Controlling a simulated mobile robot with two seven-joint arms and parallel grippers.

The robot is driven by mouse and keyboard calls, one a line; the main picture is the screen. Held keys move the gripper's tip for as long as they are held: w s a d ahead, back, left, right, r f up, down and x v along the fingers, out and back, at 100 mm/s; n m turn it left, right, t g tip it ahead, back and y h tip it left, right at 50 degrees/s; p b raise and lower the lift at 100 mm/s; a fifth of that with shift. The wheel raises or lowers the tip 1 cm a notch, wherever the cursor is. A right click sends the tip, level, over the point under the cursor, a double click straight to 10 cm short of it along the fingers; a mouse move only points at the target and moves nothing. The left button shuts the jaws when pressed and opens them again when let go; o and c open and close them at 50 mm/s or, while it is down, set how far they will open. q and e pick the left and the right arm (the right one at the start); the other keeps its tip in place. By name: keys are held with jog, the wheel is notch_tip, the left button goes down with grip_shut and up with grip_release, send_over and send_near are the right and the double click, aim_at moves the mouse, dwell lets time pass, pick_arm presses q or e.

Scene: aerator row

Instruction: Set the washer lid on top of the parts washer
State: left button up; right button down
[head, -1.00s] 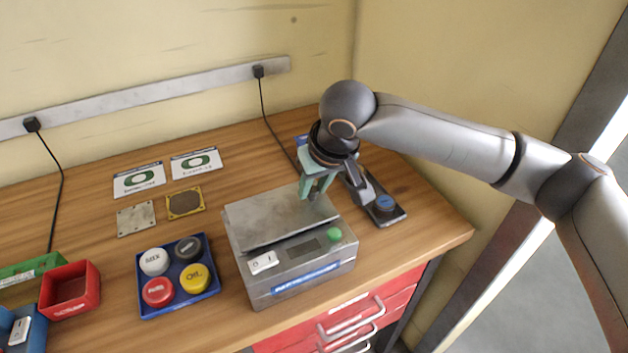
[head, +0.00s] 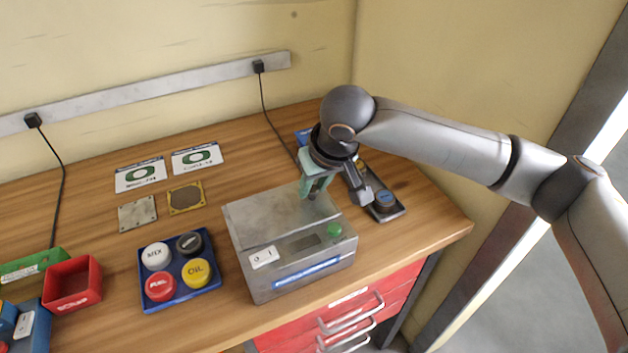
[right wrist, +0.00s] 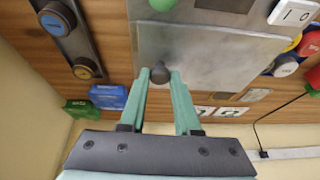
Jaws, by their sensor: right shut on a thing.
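The parts washer (head: 300,275) is a grey metal box near the front right of the bench, with a green button, a dark display and a rocker switch on its front panel. The washer lid (head: 265,216) is a flat grey plate lying over the top of the washer, and it fills the middle of the right wrist view (right wrist: 205,55). My right gripper (head: 309,194) is shut on the lid's small dark knob (right wrist: 160,74), which shows between the fingertips in the right wrist view. I cannot see clearly whether the lid's far edge touches. My left gripper is not in view.
A blue tray (head: 147,303) with several coloured caps stands left of the washer. A dark strip with a blue knob (head: 386,198) lies to its right. A red bin (head: 72,283), two flat plates and two cards lie further left. The front bench edge is close.

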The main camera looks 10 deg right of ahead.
jog(key=shift+f, duration=0.1)
jog(key=c, duration=0.5)
grip_release()
jog(key=shift+c, duration=0.2)
notch_tip(320, 180, up, 5)
jog(key=p, duration=0.6)
notch_tip(320, 180, up, 2)
